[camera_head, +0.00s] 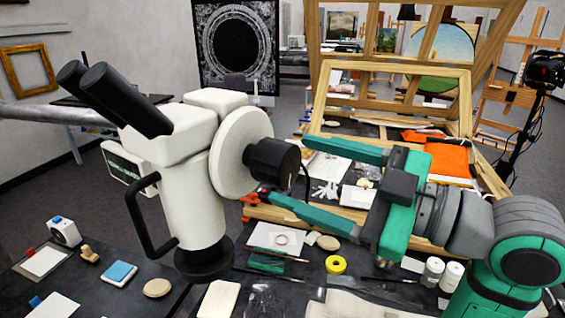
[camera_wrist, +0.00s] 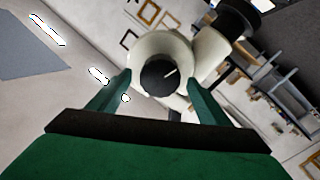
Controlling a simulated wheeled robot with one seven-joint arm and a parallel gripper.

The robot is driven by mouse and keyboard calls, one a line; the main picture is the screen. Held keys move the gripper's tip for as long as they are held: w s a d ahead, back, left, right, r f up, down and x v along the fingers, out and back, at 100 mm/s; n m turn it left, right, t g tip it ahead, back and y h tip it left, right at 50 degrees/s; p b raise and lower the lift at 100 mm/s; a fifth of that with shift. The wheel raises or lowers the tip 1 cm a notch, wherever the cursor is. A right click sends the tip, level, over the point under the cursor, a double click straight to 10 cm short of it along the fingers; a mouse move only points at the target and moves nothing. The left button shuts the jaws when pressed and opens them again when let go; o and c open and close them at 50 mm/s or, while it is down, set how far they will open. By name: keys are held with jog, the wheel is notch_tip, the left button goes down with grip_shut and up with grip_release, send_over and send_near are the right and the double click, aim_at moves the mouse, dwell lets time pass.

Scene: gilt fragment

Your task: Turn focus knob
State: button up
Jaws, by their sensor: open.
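The black focus knob (camera_head: 272,165) sticks out from the round cream disc on the side of a white microscope (camera_head: 200,190). In the wrist view the knob (camera_wrist: 160,77) faces me, with a white line on its face pointing to the upper right. My gripper (camera_head: 275,170) is open, its two green fingers reaching from the right toward the knob. In the wrist view the gripper (camera_wrist: 160,85) has one finger on each side of the knob. I see gaps between the fingers and the knob there. Whether the tips overlap the knob in depth is unclear.
A dark worktable (camera_head: 330,290) below holds a yellow tape roll (camera_head: 336,264), white jars (camera_head: 432,271) and several small items. A wooden frame (camera_head: 395,95) stands behind my arm. A black handle (camera_head: 140,215) curves off the microscope's left side.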

aim_at(291, 168)
jog(key=shift+x, duration=2.15)
jog(key=shift+s, duration=0.1)
